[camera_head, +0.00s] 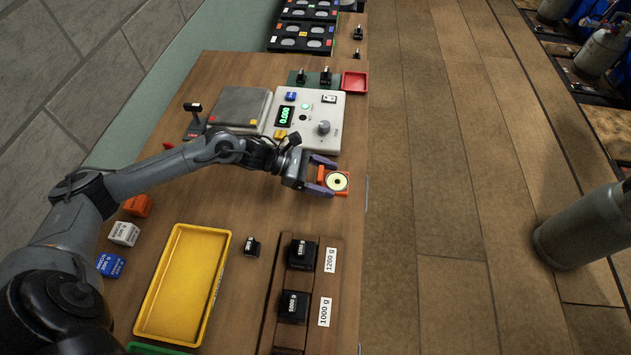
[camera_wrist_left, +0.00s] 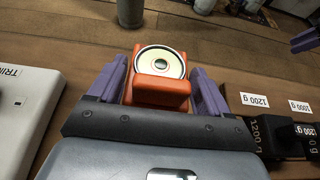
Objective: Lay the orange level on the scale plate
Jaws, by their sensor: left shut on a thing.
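The orange level (camera_head: 338,181) has a round pale vial with a dark ring on top. My left gripper (camera_head: 328,178) is shut on it near the table's right edge, just in front of the scale. In the left wrist view the level (camera_wrist_left: 160,92) sits between the two purple fingers of the gripper (camera_wrist_left: 155,88). I cannot tell whether it touches the table.
A yellow tray (camera_head: 183,285) lies at the front, with black weights in a wooden rack (camera_head: 270,310) to its right. White, blue and orange blocks stand left of the tray. A red dish (camera_head: 354,82) lies behind the console. The wooden table between scale and tray is mostly clear.

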